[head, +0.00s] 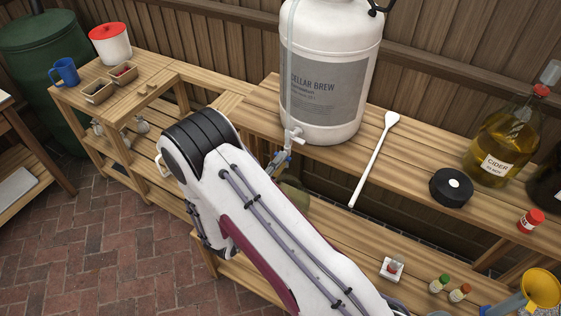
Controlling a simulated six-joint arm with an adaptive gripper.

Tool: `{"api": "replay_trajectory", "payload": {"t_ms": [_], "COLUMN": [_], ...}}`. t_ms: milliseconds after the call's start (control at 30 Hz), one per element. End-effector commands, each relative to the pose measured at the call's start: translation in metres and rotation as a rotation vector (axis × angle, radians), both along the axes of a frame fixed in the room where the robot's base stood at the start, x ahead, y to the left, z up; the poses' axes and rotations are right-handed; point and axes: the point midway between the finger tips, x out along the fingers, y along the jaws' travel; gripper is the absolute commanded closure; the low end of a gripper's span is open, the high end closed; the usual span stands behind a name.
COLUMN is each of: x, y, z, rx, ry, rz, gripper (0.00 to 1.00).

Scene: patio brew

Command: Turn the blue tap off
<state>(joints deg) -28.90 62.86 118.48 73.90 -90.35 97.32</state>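A large white keg (331,40) with a grey "CELLAR BREW" label stands on the raised wooden shelf. A small white spigot (294,136) sticks out low on its front.
A white paddle (374,160), a black disc (451,187) and a cider jug (501,140) stand right of the keg. Small bottles (439,284) and a yellow funnel (541,289) are at lower right. A blue mug (66,72) and red-lidded tub (110,44) stand at left.

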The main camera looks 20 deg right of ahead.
Motion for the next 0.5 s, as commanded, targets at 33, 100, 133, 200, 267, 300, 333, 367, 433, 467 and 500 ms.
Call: {"api": "replay_trajectory", "payload": {"t_ms": [33, 100, 133, 200, 267, 300, 333, 367, 433, 467, 500], "x": [-0.003, -0.008, -0.01, -0.016, -0.021, -0.025, -0.027, -0.029, -0.035, -0.037, -0.04], "y": [0.005, 0.009, 0.012, 0.017, 0.022, 0.025, 0.028, 0.03, 0.036, 0.038, 0.041], "z": [0.0, 0.0, 0.0, 0.0, 0.0, 0.0, 0.0, 0.0, 0.0, 0.0, 0.0], "rx": [0.0, 0.0, 0.0, -0.001, -0.002, -0.002, -0.001, -0.001, -0.001, 0.0, 0.0], "ry": [0.0, 0.0, 0.0, 0.0, 0.001, 0.001, 0.0, 0.0, 0.0, 0.0, 0.0], "rz": [0.003, 0.003, 0.003, 0.003, 0.004, 0.003, 0.003, 0.004, 0.003, 0.004, 0.003], "gripper": [0.78, 0.78, 0.78, 0.78, 0.78, 0.78, 0.78, 0.78, 0.78, 0.78, 0.78]}}
